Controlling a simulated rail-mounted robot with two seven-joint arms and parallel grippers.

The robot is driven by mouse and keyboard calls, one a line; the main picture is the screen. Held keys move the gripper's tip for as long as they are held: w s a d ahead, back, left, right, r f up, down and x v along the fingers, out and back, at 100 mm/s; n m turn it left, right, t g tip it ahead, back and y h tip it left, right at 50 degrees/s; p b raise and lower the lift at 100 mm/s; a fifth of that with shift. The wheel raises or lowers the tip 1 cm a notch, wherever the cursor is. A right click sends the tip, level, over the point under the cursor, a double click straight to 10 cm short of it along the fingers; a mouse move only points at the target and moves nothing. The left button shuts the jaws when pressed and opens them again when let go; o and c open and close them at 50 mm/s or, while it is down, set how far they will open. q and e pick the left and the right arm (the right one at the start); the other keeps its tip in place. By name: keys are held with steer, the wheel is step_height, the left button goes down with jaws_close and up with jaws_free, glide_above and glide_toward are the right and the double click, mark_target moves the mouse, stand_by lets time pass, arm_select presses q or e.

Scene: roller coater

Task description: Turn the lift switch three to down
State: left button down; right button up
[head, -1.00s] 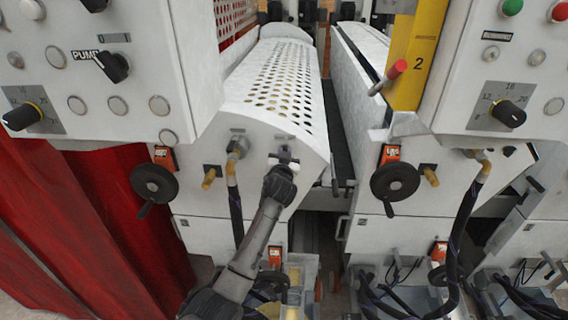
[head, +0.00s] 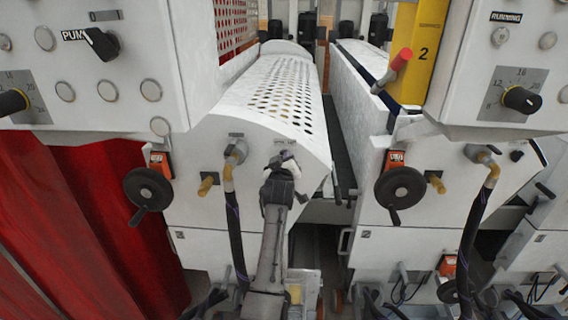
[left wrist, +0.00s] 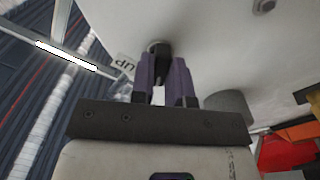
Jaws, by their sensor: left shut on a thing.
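The lift switch (left wrist: 161,58) is a small dark knob on the white front panel of the machine (head: 225,140). The switch's exact setting cannot be read. My right gripper is not in view.
A black handwheel (head: 149,189) and a hose fitting (head: 235,152) are left of my gripper. Another handwheel (head: 399,188) is on the neighbouring unit to the right. Control boxes with knobs hang at both upper sides. A red curtain (head: 70,220) is at left.

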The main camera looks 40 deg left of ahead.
arm_select(q)
steer(key=shift+n, duration=0.3)
steer(key=c, duration=1.1)
jaws_free()
steer(key=b+v, duration=0.1)
steer(key=v, duration=1.2)
steer(key=shift+s+d, duration=0.25)
steer(key=shift+s, duration=0.1)
